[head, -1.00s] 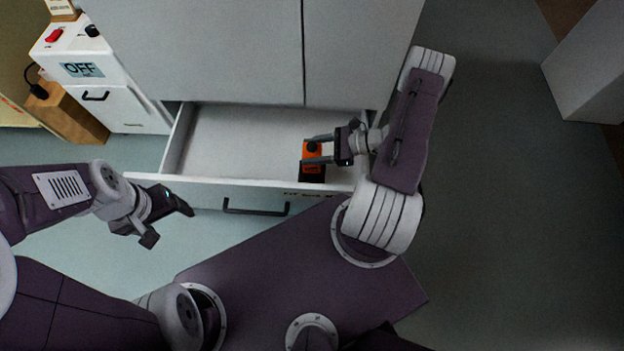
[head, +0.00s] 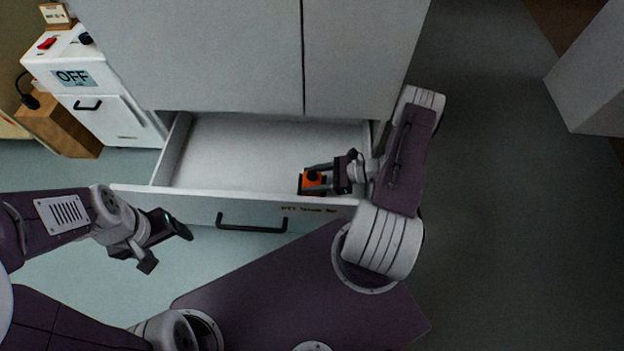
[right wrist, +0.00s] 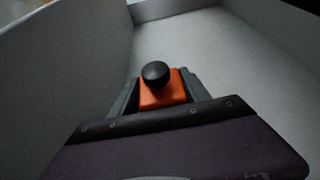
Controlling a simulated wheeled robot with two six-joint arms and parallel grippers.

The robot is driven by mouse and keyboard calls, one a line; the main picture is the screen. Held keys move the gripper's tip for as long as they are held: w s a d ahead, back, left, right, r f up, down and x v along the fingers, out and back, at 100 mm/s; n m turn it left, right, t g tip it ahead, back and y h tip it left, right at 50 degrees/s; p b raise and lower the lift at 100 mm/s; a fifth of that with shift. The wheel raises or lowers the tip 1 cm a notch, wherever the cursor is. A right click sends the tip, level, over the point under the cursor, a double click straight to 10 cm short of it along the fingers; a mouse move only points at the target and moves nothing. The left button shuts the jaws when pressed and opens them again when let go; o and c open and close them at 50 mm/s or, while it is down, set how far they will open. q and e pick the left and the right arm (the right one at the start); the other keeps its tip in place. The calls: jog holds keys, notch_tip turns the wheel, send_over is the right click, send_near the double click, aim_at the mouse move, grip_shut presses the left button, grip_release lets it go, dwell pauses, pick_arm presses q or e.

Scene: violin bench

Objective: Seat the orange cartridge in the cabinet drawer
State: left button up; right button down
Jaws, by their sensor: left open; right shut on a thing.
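The orange cartridge (head: 312,180) with a black knob on top is at the front right of the open white cabinet drawer (head: 225,150). My right gripper (head: 318,180) is shut on the cartridge, its fingers on either side. In the right wrist view the cartridge (right wrist: 160,92) sits between the fingers, with the drawer walls around it. The black socket it was above in the drawer is largely hidden, so I cannot tell exactly how deep it sits. My left gripper (head: 168,243) is open and empty, in front of the drawer at the left.
The drawer's front panel (head: 180,207) has a black handle (head: 252,222). Tall grey cabinet doors (head: 200,55) rise behind the drawer. The drawer's left part is empty.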

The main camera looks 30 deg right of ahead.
jog(key=c, duration=0.5)
grip_release()
jog(key=shift+r, duration=0.1)
jog(key=p+v, duration=0.6)
jog(key=v, duration=0.6)
jog(key=s+a+r+n+g+h, duration=0.1)
jog(key=a+r+n+g+h, duration=0.1)
jog(key=r+n, duration=0.4)
jog(key=a+r+n+g+h, duration=0.2)
jog(key=a+r+n+h, duration=0.3)
jog(key=n, duration=0.5)
jog(key=s+a+r+n+g+h, duration=0.1)
jog(key=a+r+n+g+h, duration=0.1)
jog(key=a+r+n+h, duration=0.2)
jog(key=shift+s+a+r+n, duration=0.15)
jog(key=shift+a+r+n, duration=0.7)
jog(key=shift+r+n, duration=0.25)
jog(key=shift+s+a+r+n, duration=0.15)
jog(key=shift+a+r+n, duration=0.8)
jog(key=shift+r, duration=0.25)
jog(key=shift+d, duration=0.1)
